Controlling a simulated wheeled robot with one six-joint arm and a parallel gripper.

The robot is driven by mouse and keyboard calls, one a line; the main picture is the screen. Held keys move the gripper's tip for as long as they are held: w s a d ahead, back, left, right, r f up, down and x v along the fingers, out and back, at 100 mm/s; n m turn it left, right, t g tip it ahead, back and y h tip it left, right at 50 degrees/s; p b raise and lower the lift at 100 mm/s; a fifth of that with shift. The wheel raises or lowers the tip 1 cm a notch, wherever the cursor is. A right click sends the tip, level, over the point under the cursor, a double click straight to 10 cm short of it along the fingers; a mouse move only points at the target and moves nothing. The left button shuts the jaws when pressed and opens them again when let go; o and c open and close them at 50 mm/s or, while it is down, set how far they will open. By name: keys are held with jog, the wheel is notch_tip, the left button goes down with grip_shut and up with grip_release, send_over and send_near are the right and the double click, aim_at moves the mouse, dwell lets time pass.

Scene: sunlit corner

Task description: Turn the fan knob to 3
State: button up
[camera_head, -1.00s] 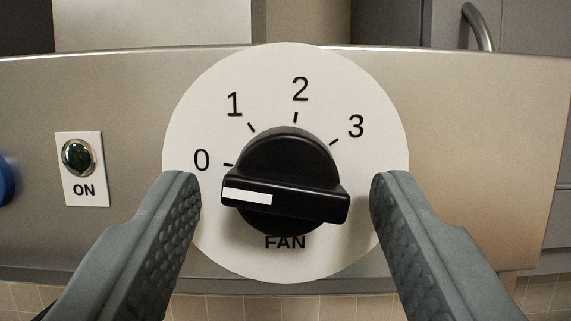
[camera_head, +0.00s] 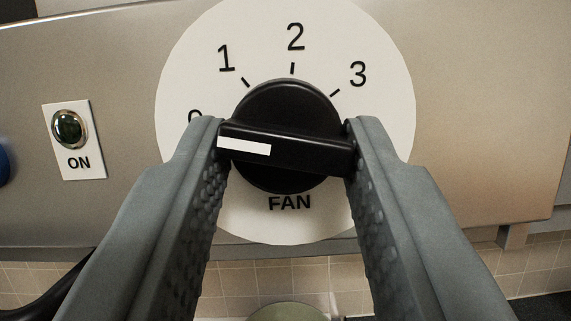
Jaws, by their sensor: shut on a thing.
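The black fan knob (camera_head: 287,172) sits at the middle of a round white dial plate (camera_head: 385,130) marked 0, 1, 2, 3 and FAN. The knob's bar lies nearly level, and its white pointer mark is at the left end, beside the 0. The 0 is partly hidden by my left finger. My gripper (camera_head: 285,145) is shut on the knob, with one grey finger at each end of the bar. The 3 (camera_head: 358,74) is at the upper right of the plate and is in clear view.
A green indicator lamp (camera_head: 70,129) on a white ON plate is at the left of the metal panel (camera_head: 480,120). A blue round part (camera_head: 4,167) is cut by the left edge. Tiles and a pale green round object (camera_head: 289,312) show below.

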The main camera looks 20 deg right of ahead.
jog(key=m+g+h, duration=0.1)
jog(key=m, duration=0.2)
jog(key=m+g+h, duration=0.1)
jog(key=m, duration=0.2)
jog(key=m+h, duration=0.2)
jog(key=m, duration=0.1)
jog(key=shift+w+a+g, duration=0.15)
jog(key=shift+a+g, duration=0.2)
jog(key=shift+g, duration=0.05)
jog(key=m+g, duration=0.1)
jog(key=m, duration=0.1)
jog(key=m+g+h, duration=0.1)
jog(key=m, duration=0.2)
jog(key=shift+a+r, duration=0.1)
jog(key=shift+r, duration=0.1)
jog(key=m+g, duration=0.1)
jog(key=m, duration=0.4)
jog(key=shift+r+g, duration=0.15)
jog(key=shift+g, duration=0.25)
jog(key=m, duration=0.1)
jog(key=m+g+y, duration=0.1)
jog(key=m, duration=0.3)
jog(key=shift+r+g, duration=0.25)
jog(key=shift+g, duration=0.15)
jog(key=m+y, duration=0.2)
jog(key=m, duration=0.2)
jog(key=shift+r+m+g+y, duration=0.25)
jog(key=shift+m+g+y, duration=0.05)
jog(key=shift+y, duration=0.1)
